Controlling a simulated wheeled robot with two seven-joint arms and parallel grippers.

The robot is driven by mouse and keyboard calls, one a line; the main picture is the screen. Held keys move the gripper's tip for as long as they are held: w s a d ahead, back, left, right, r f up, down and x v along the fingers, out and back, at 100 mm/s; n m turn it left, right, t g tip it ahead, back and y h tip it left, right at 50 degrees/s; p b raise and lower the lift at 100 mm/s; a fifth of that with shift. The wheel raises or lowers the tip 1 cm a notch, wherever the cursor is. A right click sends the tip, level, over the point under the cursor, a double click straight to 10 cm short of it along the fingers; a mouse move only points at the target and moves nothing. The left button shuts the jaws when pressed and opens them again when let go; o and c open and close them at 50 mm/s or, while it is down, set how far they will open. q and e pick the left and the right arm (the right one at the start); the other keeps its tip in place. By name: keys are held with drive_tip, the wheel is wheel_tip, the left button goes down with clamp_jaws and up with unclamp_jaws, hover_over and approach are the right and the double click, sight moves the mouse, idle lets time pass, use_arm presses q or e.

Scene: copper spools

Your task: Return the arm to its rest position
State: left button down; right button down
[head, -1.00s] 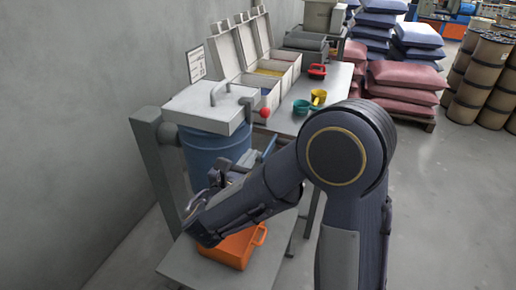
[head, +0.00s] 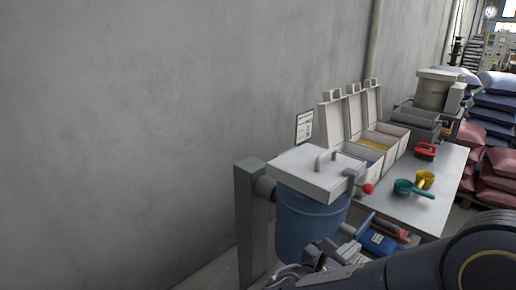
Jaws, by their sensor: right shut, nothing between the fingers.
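My right arm comes in from the lower right corner. Its dark gripper (head: 322,254) is in front of the lower part of a blue drum (head: 308,222), and it is shut with nothing seen in it. Whether it touches the drum I cannot tell. The drum has a pale square lid (head: 305,176) with a grey handle, and a red knob (head: 368,188) beside it. The bottom of the drum is cut off by the frame and partly hidden by the gripper. My left gripper is not in view.
A pale table (head: 420,208) behind holds open-lidded bins (head: 385,140), a green scoop (head: 405,187), a yellow scoop (head: 424,179) and a red scoop (head: 426,150). A grey post (head: 250,220) stands left of the drum. A bare wall fills the left. Stacked sacks (head: 497,130) stand at right.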

drive_tip(key=s+d+f+m+g+y+p, duration=0.1)
drive_tip(key=s+d+f+m+g+y, duration=0.3)
drive_tip(key=s+m, duration=0.4)
drive_tip(key=s+d+f+m+g+y, duration=0.2)
drive_tip(key=s+f+m+g+y, duration=0.3)
drive_tip(key=s, duration=0.4)
drive_tip(key=s+a+r+m+t+y, duration=0.2)
drive_tip(key=a+r+m+t+y, duration=0.3)
drive_tip(key=m, duration=0.8)
drive_tip(key=a+y+p, duration=0.1)
drive_tip(key=a+y, duration=0.2)
drive_tip(key=a, duration=0.1)
drive_tip(key=shift+s+a+r+m+y, duration=0.15)
drive_tip(key=shift+s+a+m+y, duration=0.15)
drive_tip(key=shift+s, duration=0.1)
